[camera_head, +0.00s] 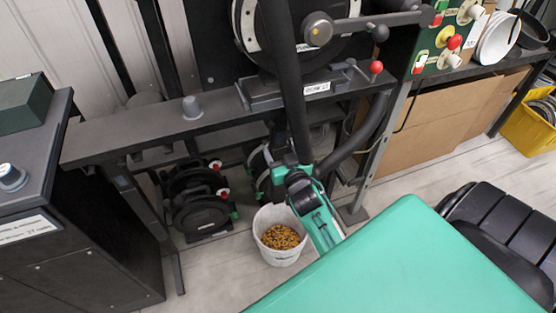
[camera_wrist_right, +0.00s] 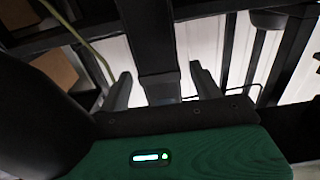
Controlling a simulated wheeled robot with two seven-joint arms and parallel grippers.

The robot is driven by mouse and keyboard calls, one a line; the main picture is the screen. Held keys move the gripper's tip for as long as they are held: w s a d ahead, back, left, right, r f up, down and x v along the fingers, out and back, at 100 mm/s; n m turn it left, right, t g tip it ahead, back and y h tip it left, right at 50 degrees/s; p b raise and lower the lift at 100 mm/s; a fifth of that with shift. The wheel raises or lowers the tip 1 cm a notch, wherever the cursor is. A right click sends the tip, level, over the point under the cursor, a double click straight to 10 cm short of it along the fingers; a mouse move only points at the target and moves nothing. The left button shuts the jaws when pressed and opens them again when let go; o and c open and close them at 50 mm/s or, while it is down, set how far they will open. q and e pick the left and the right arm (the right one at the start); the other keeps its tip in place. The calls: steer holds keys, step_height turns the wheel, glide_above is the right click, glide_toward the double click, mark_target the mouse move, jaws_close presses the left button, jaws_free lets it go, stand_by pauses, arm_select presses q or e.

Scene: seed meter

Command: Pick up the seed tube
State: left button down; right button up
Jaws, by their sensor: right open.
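A long dark tube (camera_head: 292,85), which I take to be the seed tube, comes down from the machine and ends close to my right gripper (camera_head: 290,168). In the right wrist view a dark upright piece (camera_wrist_right: 148,35), likely the same tube, shows between the two fingers of my right gripper (camera_wrist_right: 163,86). The fingers are apart, with light gaps beside that piece. I cannot tell how far it lies from the fingertips. My left gripper is out of view.
A white bucket of seeds (camera_head: 281,238) stands on the floor below my right gripper. Black reel-like units (camera_head: 198,200) stand left of it. A curved dark hose (camera_head: 362,135) and frame legs are close on the right. A dark bench rail (camera_head: 130,143) runs across.

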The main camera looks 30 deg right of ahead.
steer(key=shift+x, duration=1.9)
jaws_close()
